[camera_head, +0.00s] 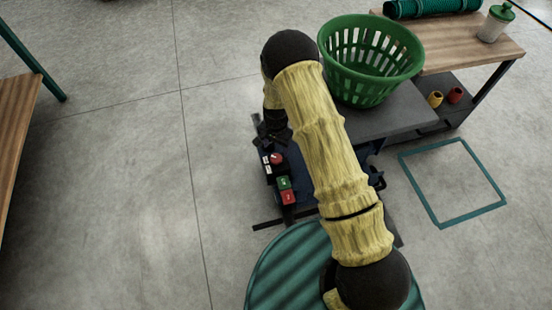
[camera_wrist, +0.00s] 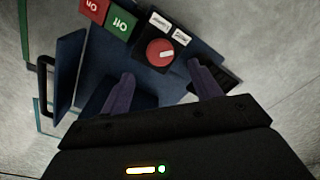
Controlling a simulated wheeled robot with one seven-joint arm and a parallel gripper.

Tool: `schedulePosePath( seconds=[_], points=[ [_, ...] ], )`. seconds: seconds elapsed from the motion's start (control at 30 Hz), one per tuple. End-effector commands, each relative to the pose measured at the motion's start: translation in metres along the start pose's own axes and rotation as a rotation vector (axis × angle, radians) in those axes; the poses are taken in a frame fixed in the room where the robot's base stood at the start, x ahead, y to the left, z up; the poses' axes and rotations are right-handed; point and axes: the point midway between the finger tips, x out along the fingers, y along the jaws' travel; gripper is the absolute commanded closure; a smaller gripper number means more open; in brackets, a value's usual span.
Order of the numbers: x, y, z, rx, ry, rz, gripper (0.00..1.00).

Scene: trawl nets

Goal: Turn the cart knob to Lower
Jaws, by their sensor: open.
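The cart (camera_wrist: 140,75) is dark blue and carries a control panel. Its knob (camera_wrist: 160,52) is round and red with a white bar across it, in the upper middle of the wrist view; it also shows small in the head view (camera_head: 277,159). Two white labels (camera_wrist: 159,21) (camera_wrist: 181,37) sit beside the knob; their words are too small to read. My gripper (camera_wrist: 163,82) is open and empty, its two purple-grey fingertips pointing toward the knob, one on each side and short of it. In the head view my arm hides much of the cart.
A green basket (camera_head: 370,55) stands at a dark grey surface (camera_head: 390,112). A wooden table (camera_head: 465,45) is at the upper right. The floor left of the cart is clear.

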Motion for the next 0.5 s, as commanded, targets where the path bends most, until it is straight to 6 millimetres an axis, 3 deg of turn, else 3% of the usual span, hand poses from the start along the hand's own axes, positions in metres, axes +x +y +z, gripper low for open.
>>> schedulePosePath(
  seconds=[0.03, 0.3, 0.5],
  points=[
    [0.014, 0.000, 0.000, 0.000, -0.001, 0.001, 0.37],
    [0.057, 0.000, 0.000, 0.000, 0.000, 0.000, 0.37],
    [0.068, 0.000, 0.000, -0.001, 0.000, -0.001, 0.37]
  ],
)
